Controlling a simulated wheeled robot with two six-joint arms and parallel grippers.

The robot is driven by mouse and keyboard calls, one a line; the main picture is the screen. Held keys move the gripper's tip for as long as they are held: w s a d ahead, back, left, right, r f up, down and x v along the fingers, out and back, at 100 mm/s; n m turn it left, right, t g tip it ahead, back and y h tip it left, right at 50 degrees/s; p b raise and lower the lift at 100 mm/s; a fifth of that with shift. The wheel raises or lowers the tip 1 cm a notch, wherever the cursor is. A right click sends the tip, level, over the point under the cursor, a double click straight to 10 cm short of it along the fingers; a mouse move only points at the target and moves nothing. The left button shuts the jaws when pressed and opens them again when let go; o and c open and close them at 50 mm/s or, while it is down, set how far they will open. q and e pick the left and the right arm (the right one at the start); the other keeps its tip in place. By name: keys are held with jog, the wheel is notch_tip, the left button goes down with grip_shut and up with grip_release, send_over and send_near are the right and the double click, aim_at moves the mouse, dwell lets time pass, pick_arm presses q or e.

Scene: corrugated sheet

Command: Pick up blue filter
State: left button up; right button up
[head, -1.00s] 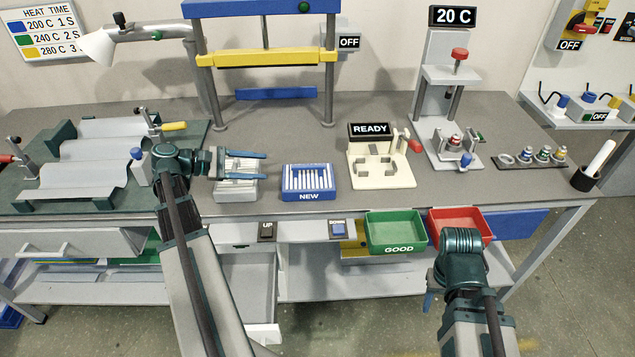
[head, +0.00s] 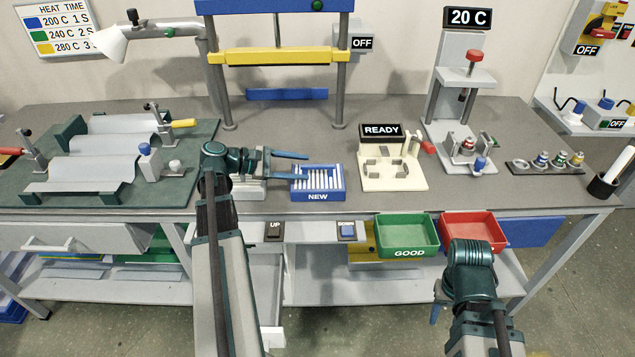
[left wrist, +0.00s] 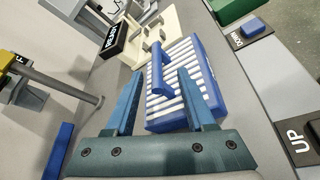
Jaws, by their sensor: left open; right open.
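A blue-framed filter (head: 318,197) with white ribs, marked NEW, lies on the bench. In the left wrist view the blue filter (left wrist: 158,127) carries a raised blue bar across its ribs. My left gripper (head: 298,166) is open, its two fingers pointing right and reaching over the filter's left side. In the left wrist view the open fingers (left wrist: 158,75) lie to either side of the blue bar; I cannot tell whether they touch it. My right gripper (head: 437,306) hangs low in front of the bench, mostly hidden by its own arm.
A grey block (head: 250,190) is partly hidden beneath my left gripper. A cream fixture (head: 392,178) with a READY sign stands right of the filter. A green GOOD bin (head: 407,232) and a red bin (head: 475,228) sit at the bench front. A press frame (head: 281,58) stands behind.

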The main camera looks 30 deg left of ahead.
aim_at(307, 166)
pick_arm(q)
jog(key=b+x, duration=0.1)
jog(key=x, duration=0.3)
jog(key=shift+w, duration=0.35)
grip_shut()
dwell(1.0)
